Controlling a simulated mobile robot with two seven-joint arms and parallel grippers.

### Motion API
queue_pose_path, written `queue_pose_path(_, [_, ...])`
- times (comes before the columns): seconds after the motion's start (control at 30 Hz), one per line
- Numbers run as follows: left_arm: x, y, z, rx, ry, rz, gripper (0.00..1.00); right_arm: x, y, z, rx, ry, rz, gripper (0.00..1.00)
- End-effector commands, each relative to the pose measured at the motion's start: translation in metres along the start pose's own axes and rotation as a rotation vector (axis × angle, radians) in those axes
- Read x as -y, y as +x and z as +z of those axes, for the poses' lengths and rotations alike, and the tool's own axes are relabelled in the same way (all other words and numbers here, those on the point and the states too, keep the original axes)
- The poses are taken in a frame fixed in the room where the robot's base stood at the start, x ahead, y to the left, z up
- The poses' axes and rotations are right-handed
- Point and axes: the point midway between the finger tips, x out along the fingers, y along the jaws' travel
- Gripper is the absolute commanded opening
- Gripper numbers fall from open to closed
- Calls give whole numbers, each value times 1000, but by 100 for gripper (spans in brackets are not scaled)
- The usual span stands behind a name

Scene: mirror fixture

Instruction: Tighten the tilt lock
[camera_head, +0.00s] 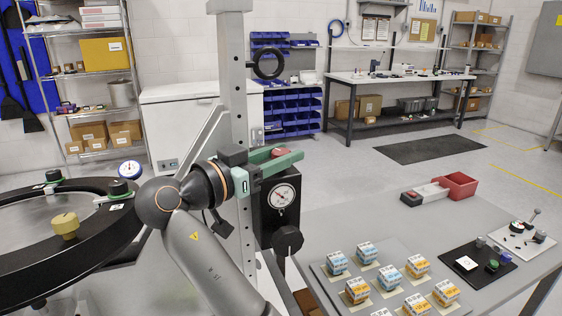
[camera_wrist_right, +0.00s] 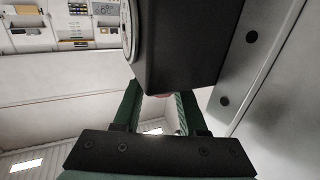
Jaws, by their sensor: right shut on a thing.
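My right gripper (camera_head: 284,160) reaches in front of the grey upright post to the top of a black box (camera_head: 268,222) with a round white dial. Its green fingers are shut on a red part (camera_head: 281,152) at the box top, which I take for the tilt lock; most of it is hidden. A black round knob (camera_head: 287,239) sticks out lower on the box. My left gripper is not in view.
The black mirror ring (camera_head: 95,250) with green knobs (camera_head: 119,187) and a yellow knob (camera_head: 65,225) stands at left. The grey post (camera_head: 234,90) rises beside my gripper. A grey table (camera_head: 345,222) at right holds small boxes, a red bin (camera_head: 458,185) and a black pad.

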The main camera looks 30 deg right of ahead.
Motion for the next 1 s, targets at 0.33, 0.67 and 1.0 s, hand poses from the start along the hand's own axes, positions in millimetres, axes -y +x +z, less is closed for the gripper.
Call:
queue_pose_path(0.33, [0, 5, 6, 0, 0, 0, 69, 0, 1, 4, 9, -5, 103, 0])
queue_pose_path(0.67, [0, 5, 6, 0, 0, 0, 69, 0, 1, 4, 10, -5, 113, 0])
queue_pose_path(1.0, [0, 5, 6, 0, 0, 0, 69, 0, 1, 2, 6, -3, 111, 66])
